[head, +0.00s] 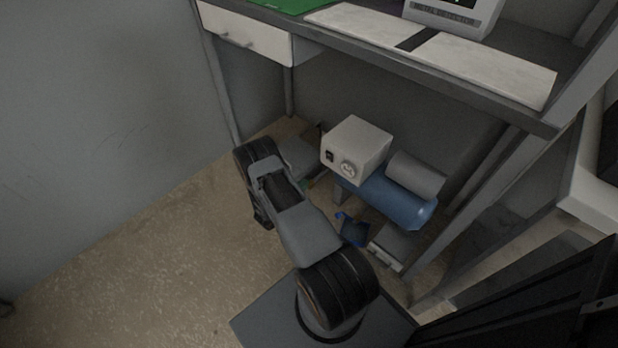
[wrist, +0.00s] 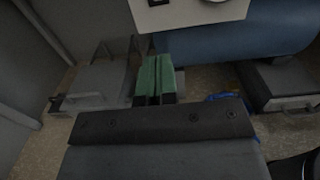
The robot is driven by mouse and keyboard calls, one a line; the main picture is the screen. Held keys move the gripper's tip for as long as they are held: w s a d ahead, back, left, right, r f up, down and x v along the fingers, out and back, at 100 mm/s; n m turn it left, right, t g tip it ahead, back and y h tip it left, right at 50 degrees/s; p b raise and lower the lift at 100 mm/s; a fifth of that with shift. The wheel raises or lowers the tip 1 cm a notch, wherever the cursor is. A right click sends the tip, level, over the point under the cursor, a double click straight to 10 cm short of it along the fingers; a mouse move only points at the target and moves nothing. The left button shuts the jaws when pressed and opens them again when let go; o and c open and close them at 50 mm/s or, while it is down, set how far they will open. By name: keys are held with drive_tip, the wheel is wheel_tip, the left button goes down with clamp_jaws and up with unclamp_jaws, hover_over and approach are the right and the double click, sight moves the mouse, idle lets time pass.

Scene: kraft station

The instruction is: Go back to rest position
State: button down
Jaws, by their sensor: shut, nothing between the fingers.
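My gripper (wrist: 158,82) shows in the wrist view, with its two green-padded fingers together and nothing between them. It points toward the space under the workbench, below a white box with a dial (head: 355,150) and a blue cylindrical tank (head: 395,200). In the head view my arm is folded low in front of the bench, and the gripper is mostly hidden behind the arm. The box (wrist: 190,12) and the tank (wrist: 240,42) fill the top of the wrist view. I cannot tell the exact gap between the fingers and these things.
The workbench (head: 440,68) has a white drawer (head: 245,32) at left and a green mat (head: 288,4) on top. Its metal legs stand on both sides. A grey wall is at left. The brown floor (head: 170,255) at left is clear.

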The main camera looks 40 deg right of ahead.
drive_tip(key=shift+a, duration=0.5)
drive_tip(key=shift+s, duration=0.1)
drive_tip(key=s+a+r+m+g+y+p, duration=0.1)
drive_tip(key=a+r+m+g+y+p, duration=0.3)
drive_tip(key=r, duration=1.1)
drive_tip(key=s+d+r+m+g+y+p, duration=0.1)
drive_tip(key=s+r+m+g+p, duration=0.15)
drive_tip(key=r+m+p, duration=0.85)
drive_tip(key=s+a+r+m+t+y+p, duration=0.1)
drive_tip(key=a+r, duration=0.5)
drive_tip(key=r, duration=0.6)
drive_tip(key=s+a+r+m+t+y+p, duration=0.1)
drive_tip(key=s+a+r+t+y+p, duration=0.3)
drive_tip(key=r, duration=0.9)
drive_tip(key=s+a+r+m+t+y+p, duration=0.2)
drive_tip(key=s+a+r+y+p, duration=0.3)
drive_tip(key=a+r+y+p, duration=0.3)
wheel_tip(320, 180, up, 4)
drive_tip(key=shift+a+r+t+p, duration=0.2)
drive_tip(key=shift+a+t+p, duration=0.15)
drive_tip(key=shift+a+p, duration=0.45)
